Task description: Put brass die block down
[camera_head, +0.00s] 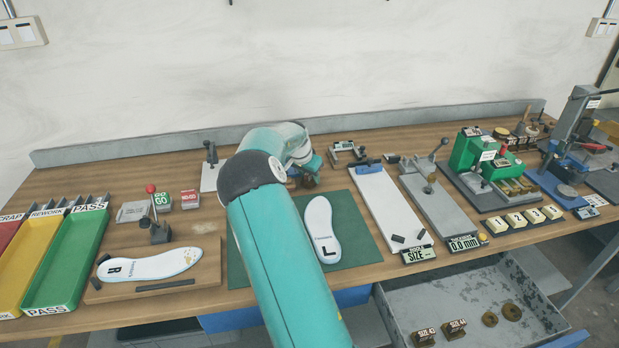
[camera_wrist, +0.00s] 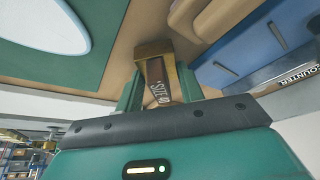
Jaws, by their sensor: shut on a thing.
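The brass die block (camera_wrist: 150,52) with a dark "SIZE" label, its number hard to read, is between the fingers of my gripper (camera_wrist: 160,82) in the wrist view. My gripper is shut on it. Wooden bench top shows around the block; whether it touches the bench cannot be told. In the head view my gripper (camera_head: 306,178) is beyond the arm, near the back edge of the green mat (camera_head: 352,222); my arm hides most of it and the block. A white insole marked L (camera_head: 321,230) lies on the mat.
A white size gauge (camera_head: 388,205) and a grey gauge (camera_head: 437,205) stand right of the mat. A green press (camera_head: 480,155) is further right. The open drawer (camera_head: 410,312) holds two labelled brass blocks (camera_head: 440,330) and round discs. Coloured trays (camera_head: 65,260) are at left.

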